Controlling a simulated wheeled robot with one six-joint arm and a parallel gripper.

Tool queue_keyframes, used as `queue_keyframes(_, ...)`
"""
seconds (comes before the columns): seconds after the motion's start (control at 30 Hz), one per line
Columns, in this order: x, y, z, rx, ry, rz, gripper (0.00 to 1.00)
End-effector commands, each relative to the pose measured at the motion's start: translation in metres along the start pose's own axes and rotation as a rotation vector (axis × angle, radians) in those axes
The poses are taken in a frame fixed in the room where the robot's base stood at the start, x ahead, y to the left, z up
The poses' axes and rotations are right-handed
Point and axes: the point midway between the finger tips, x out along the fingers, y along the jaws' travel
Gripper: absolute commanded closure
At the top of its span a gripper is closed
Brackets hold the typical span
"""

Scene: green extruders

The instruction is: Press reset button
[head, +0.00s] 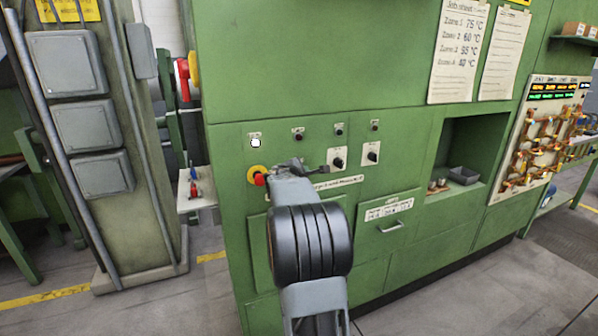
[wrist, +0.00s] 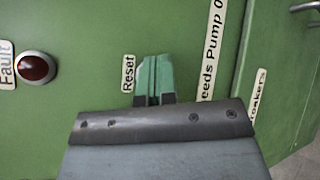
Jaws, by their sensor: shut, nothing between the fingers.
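The white "Reset" label (wrist: 128,73) is on the green panel in the wrist view, turned on its side. My gripper (wrist: 154,80) is shut and empty, its green fingertips side by side just right of that label. The reset button itself is not visible; the fingers cover the panel beside its label. I cannot tell whether the fingertips touch the panel. In the head view my gripper (head: 318,169) is at the front of the green machine, and my arm hides part of the panel there.
A red "Fault" lamp (wrist: 36,69) lies left of the fingers in the wrist view. In the head view, a red and yellow emergency stop (head: 258,175), a lit white button (head: 255,143) and black knobs (head: 339,157) surround my arm. A drawer handle (head: 390,226) sticks out lower right.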

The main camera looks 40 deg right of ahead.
Motion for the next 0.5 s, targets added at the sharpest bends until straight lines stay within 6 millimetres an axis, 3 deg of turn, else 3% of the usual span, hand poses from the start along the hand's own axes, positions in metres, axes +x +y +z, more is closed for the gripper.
queue_keyframes(0.5,-0.0089,-0.0068,0.0068,0.0,-0.001,0.0,1.0)
